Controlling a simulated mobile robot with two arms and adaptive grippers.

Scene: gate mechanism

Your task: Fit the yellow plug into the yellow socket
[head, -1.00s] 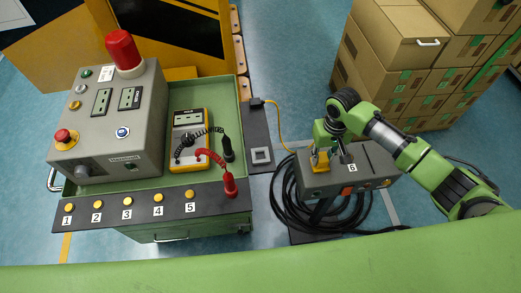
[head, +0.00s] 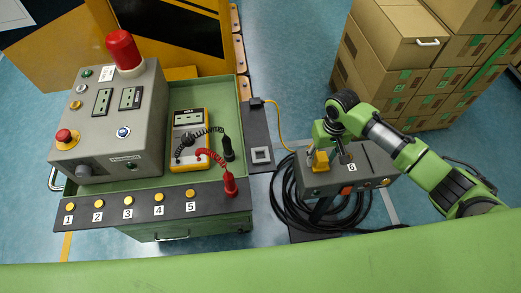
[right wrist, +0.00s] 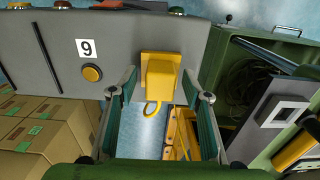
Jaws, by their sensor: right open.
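The yellow plug (head: 320,160) is at the left end of the grey box labelled 6 (head: 372,160). In the right wrist view the yellow plug (right wrist: 160,76) stands against the box face, with a yellow plate behind its top and a yellow cable loop below. That plate may be the yellow socket; I cannot tell how deep the plug sits. My right gripper (right wrist: 160,94) is open, with one finger on each side of the plug and visible gaps. It also shows over the box in the head view (head: 328,152). My left gripper is not in view.
A thin yellow cable (head: 280,125) runs from a dark panel to the box. A green cart (head: 205,215) with a control box (head: 110,125) and a yellow meter (head: 190,140) stands left. Cartons (head: 400,75) are stacked behind.

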